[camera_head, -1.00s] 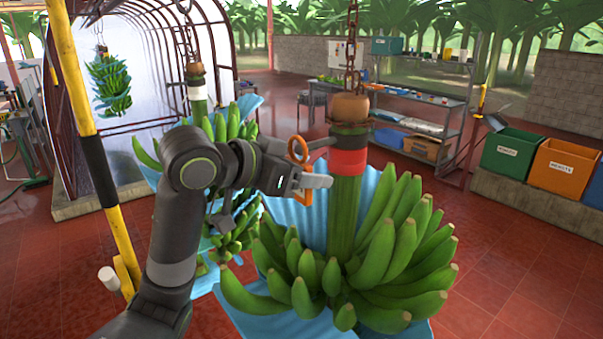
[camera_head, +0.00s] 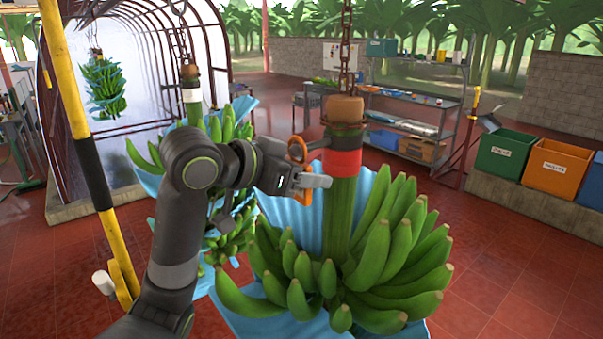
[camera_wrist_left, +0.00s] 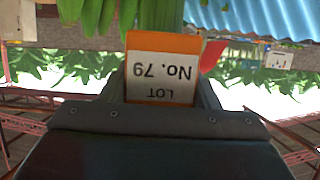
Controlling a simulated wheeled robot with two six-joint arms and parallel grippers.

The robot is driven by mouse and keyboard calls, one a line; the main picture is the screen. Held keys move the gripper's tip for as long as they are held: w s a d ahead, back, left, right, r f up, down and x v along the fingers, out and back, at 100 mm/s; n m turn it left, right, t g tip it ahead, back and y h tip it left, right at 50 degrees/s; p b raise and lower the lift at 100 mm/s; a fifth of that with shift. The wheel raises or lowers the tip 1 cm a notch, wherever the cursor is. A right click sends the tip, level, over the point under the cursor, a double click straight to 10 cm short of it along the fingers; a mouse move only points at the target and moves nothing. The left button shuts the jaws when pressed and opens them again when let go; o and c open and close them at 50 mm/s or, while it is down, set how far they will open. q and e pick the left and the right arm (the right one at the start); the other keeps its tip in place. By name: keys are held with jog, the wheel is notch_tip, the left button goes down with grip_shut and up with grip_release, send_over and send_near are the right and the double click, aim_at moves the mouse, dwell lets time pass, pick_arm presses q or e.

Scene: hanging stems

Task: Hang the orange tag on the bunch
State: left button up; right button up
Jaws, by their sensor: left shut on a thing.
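The orange tag (camera_head: 297,149) is held in my left gripper (camera_head: 314,181), its loop upward and a bit of orange below the fingers. In the left wrist view the tag (camera_wrist_left: 163,42) shows a white label reading LOT No. 79, upside down. The near bunch (camera_head: 375,255) of green bananas hangs from a thick stem with a red band (camera_head: 342,163). My left fingertips overlap the stem's left edge in the head view. A dark arm sticks out left from the band and meets the tag's loop in the picture; whether the loop is around it I cannot tell. My right gripper is out of view.
A second bunch (camera_head: 232,235) hangs behind my left arm, and another (camera_head: 103,88) hangs far left. Blue sheeting (camera_head: 290,222) lies behind the near bunch. A yellow and black post (camera_head: 88,150) stands left. Green (camera_head: 506,153) and orange (camera_head: 557,167) bins stand right.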

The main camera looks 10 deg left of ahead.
pick_arm(q)
jog(key=shift+w+d, duration=0.7)
jog(key=shift+w, duration=0.15)
dwell(0.9)
jog(key=shift+r, duration=0.1)
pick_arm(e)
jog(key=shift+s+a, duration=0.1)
